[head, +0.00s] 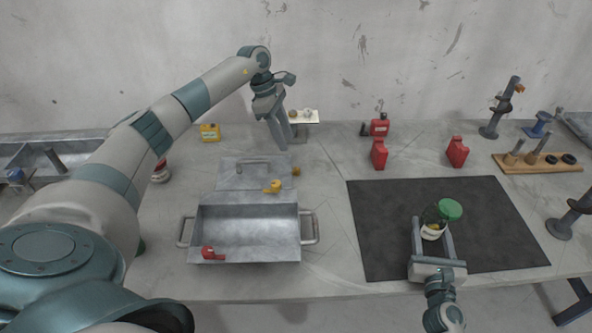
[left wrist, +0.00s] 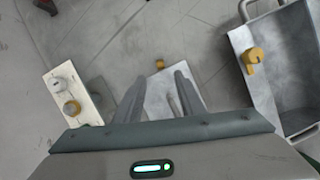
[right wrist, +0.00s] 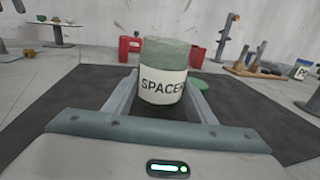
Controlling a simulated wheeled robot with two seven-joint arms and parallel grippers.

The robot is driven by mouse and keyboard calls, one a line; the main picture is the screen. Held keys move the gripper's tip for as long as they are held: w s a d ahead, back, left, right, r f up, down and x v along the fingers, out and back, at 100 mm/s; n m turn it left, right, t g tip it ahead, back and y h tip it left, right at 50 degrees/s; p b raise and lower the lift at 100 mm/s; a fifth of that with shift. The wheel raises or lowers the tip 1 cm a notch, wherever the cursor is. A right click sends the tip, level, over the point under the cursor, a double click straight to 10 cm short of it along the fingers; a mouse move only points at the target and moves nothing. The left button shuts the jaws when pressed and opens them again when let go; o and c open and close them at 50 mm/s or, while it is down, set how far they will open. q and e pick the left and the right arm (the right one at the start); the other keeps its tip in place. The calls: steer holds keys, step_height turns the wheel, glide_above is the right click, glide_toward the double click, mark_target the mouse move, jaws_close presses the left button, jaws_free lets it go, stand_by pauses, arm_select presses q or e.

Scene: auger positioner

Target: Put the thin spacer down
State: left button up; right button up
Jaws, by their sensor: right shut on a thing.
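I cannot pick out a thin spacer for sure. A small white stand (head: 311,118) carries two round pieces (left wrist: 66,95).
A metal tray (head: 246,226) with side handles stands front left, with a red piece (head: 209,254) and a yellow piece (head: 272,186) on its rims. Red canisters (head: 379,154) stand behind the mat. A wooden peg board (head: 540,166) lies at right. The mat's left part is clear.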

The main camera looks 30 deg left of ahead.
arm_select(q)
steer(key=shift+a+r+h, duration=0.1)
steer(key=shift+a+h, duration=0.25)
steer(key=shift+h, duration=0.15)
glide_toward(297, 169)
steer(key=x, duration=0.2)
steer(key=shift+w+d+f, duration=0.15)
steer(key=shift+d+f, duration=0.1)
steer(key=shift+d, duration=0.1)
steer(key=shift+f, duration=0.2)
steer(key=shift+x, duration=2.65)
steer(key=shift+a, duration=0.1)
